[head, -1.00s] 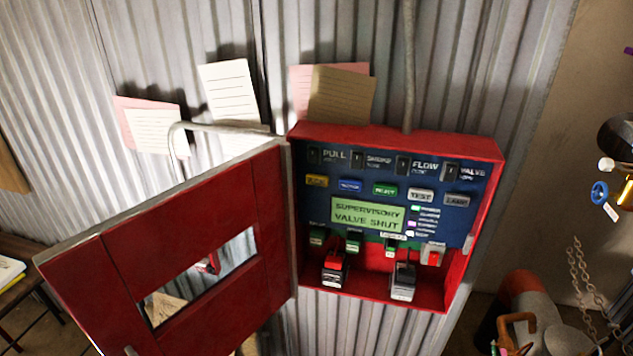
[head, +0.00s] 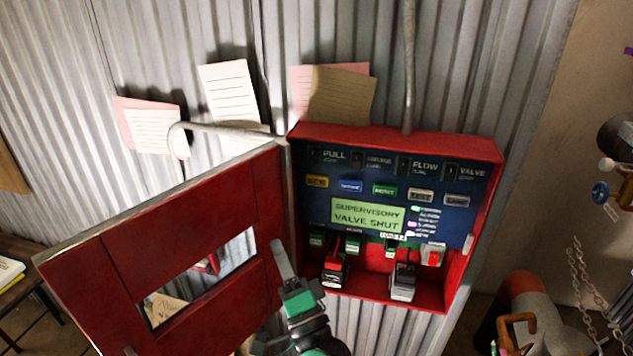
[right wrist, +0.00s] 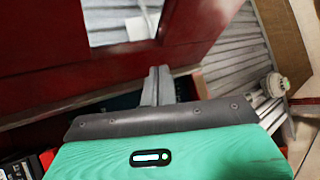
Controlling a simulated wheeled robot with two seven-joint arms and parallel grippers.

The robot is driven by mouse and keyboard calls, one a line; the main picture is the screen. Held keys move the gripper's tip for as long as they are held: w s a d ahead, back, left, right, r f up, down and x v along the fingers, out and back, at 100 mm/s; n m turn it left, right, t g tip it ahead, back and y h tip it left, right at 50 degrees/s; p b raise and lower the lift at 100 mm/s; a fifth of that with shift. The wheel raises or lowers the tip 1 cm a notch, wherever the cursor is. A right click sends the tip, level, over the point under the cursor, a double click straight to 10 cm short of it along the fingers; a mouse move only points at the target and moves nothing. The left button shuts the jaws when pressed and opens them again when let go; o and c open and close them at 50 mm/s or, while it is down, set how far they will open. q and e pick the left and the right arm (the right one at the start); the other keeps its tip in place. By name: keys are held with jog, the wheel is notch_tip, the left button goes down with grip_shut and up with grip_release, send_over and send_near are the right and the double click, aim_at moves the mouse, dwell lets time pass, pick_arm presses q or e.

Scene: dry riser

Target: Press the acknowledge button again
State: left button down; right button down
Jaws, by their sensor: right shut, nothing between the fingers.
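A red alarm panel box (head: 400,137) hangs on the corrugated wall with its door (head: 100,257) swung open to the left. Its blue face carries a row of buttons. The leftmost is a yellow button (head: 317,181), probably acknowledge; its label is too small to read surely. The green display (head: 367,215) reads "SUPERVISORY VALVE SHUT". My right gripper (head: 277,246) is shut and empty, pointing up in front of the door's hinge side, below and left of the yellow button and apart from it. The right wrist view shows its closed fingers (right wrist: 158,74) against the red door. My left gripper is out of view.
Blue (head: 350,186), green (head: 385,191) and grey buttons continue the row. Paper notes (head: 230,92) hang above. A grey conduit (head: 408,60) runs up from the box. The space before the blue face is clear.

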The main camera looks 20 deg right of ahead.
aim_at(317, 180)
jog(key=d+r+m+h, duration=0.3)
jog(key=r+m+h, duration=0.2)
jog(key=m+h, duration=0.9)
jog(key=shift+d+m+t, duration=0.3)
jog(key=shift+m+t, duration=0.1)
jog(key=shift+w, duration=0.1)
jog(key=shift+w+d, duration=0.8)
jog(key=shift+w, duration=0.4)
jog(key=shift+w+d, duration=0.85)
jog(key=shift+w, duration=0.4)
jog(key=shift+w+d, duration=0.8)
jog(key=shift+w, duration=0.4)
jog(key=shift+w, duration=0.1)
jog(key=shift+w+d, duration=0.25)
